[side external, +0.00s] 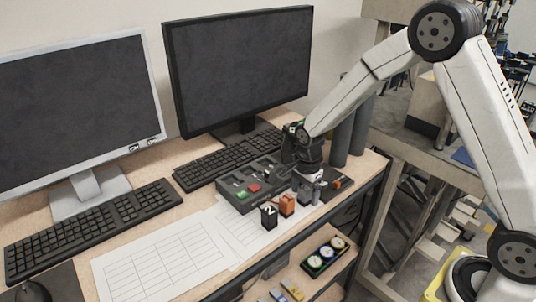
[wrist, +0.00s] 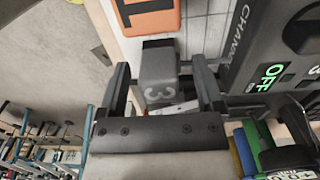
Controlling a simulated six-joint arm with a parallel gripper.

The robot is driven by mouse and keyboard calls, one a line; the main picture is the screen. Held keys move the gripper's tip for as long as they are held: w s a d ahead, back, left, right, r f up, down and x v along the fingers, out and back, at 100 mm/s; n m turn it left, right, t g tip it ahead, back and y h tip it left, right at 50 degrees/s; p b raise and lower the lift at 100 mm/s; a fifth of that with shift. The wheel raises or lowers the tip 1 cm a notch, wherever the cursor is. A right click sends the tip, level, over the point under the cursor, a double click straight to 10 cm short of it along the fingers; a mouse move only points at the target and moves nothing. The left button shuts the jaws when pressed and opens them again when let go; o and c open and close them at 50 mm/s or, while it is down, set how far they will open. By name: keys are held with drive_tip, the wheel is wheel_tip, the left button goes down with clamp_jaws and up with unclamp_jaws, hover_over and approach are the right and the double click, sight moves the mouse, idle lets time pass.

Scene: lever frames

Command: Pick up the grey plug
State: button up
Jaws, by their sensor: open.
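The grey plug (wrist: 158,74), marked with a 3, stands between the two fingers of my gripper (wrist: 163,78) in the wrist view. The fingers are open, with a gap showing on each side of the plug. In the side view my gripper (side external: 308,192) is low over the desk, pointing down, just right of the orange plug (side external: 287,205). There the gripper largely hides the grey plug. The orange plug, marked 1, also shows at the top of the wrist view (wrist: 146,16).
A black plug (side external: 269,216) marked 2 stands beside the orange one. A dark control panel (side external: 238,197) with green and red switches lies behind them. Paper sheets (side external: 150,255) lie to the left. Keyboards and monitors fill the back. The desk's edge is close on the right.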

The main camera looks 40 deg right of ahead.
clamp_jaws()
drive_tip(key=shift+r, duration=0.2)
idle(0.3)
drive_tip(key=shift+r, duration=0.55)
drive_tip(key=s+r, duration=1.1)
drive_tip(key=s, duration=0.3)
drive_tip(key=shift+r, duration=0.25)
drive_tip(key=shift+a, duration=0.1)
